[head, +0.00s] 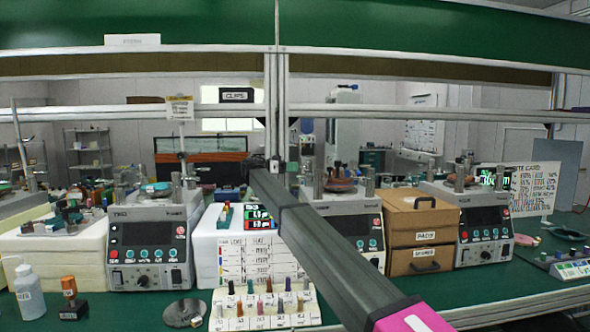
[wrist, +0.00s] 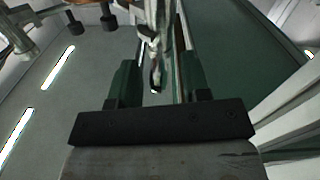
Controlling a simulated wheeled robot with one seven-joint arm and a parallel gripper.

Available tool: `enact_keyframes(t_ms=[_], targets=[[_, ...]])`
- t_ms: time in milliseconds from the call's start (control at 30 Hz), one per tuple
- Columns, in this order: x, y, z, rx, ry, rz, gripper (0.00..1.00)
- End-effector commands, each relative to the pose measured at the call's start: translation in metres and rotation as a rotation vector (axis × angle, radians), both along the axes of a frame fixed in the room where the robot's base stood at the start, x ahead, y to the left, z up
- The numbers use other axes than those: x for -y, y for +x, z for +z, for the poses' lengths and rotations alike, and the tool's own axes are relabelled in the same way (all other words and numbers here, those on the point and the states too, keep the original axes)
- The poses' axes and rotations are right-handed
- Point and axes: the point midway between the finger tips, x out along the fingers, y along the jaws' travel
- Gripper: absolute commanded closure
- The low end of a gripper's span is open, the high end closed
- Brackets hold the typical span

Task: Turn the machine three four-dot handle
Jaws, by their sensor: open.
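Several grey lapping machines stand in a row on the green bench in the head view. Another (head: 346,222) is right of centre, partly hidden behind my arm. A third (head: 485,225) stands further right. I cannot make out which is machine three, and no four-dot marking is legible. My gripper (head: 276,166) is at the far end of my arm, in front of the upright metal post. In the wrist view my gripper (wrist: 158,82) has its two dark green fingers apart, with nothing clearly held between them.
A rack of coloured sticks (head: 265,305) and a white chart box (head: 255,262) stand below my arm. Cardboard drawers (head: 420,228) sit between two machines. A bottle (head: 29,292) and stamp (head: 70,296) are front left. Metal shelf rails (head: 430,115) cross above the machines.

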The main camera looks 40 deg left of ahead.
Motion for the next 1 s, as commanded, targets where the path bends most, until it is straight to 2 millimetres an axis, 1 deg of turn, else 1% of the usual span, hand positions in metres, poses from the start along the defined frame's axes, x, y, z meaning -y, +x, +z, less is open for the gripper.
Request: enact_keyframes(t_ms=[167,400,500,667,1000], targets=[[-0.021,-0.017,0.000,0.001,-0.001,0.001,0.57],[-0.054,-0.048,0.000,0.000,0.000,0.001,0.57],[-0.065,-0.059,0.000,0.000,0.000,0.000,0.57],[-0.071,-0.066,0.000,0.000,0.000,0.000,0.57],[-0.071,-0.066,0.000,0.000,0.000,0.000,0.57]])
